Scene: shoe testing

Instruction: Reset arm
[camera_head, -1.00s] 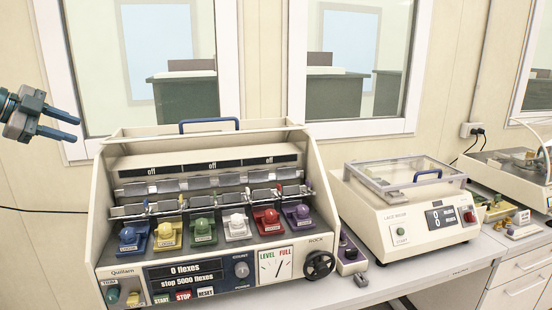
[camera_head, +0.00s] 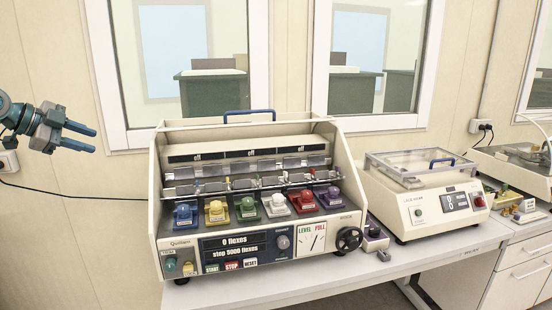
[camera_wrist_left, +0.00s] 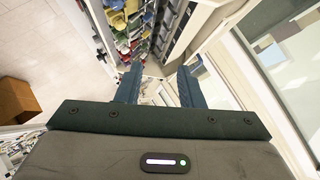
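My left gripper (camera_head: 86,138) is at the left of the head view, raised in front of the wall, left of the flexing machine and apart from it. Its two blue fingers are spread with nothing between them; the left wrist view also shows the open fingers (camera_wrist_left: 158,88). The cream flexing machine (camera_head: 165,215) stands on the bench with a row of coloured clamps, a panel reading "0 flexes" and a black handwheel (camera_head: 349,239) at its right. My right gripper is not in view.
A second cream tester with a clear lid (camera_head: 420,166) stands right of the flexing machine. Another device (camera_head: 515,170) is at the far right. The grey bench front (camera_head: 230,297) has some free room. Windows line the wall behind.

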